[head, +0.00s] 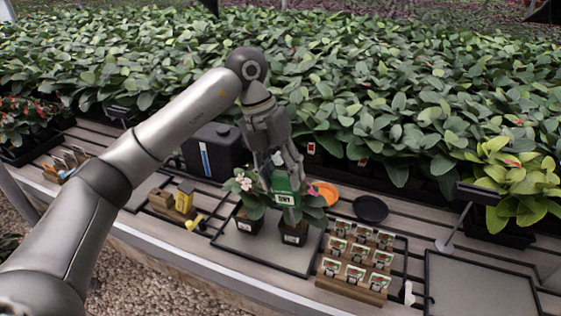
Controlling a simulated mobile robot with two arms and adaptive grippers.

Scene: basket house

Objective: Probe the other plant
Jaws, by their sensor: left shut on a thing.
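My left gripper (281,168) points down and is shut on a green meter (284,190) with a small pale display. The meter is above and among the leaves of two small potted plants on a grey tray (265,256). The left plant (247,223) has pale pink flowers and a dark pot with a white label. The right plant (293,237) has a pink flower and a similar labelled pot. The meter covers part of the right plant's leaves. The meter's lower end is hidden, so I cannot tell whether it touches soil. My right gripper is not in view.
A wooden rack (352,278) of seed packets stands right of the tray. Behind are an orange dish (325,193), a black dish (370,209) and a black container (213,152). A yellow box (185,198) stands left. An empty tray (480,285) lies right. Dense plants fill the back.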

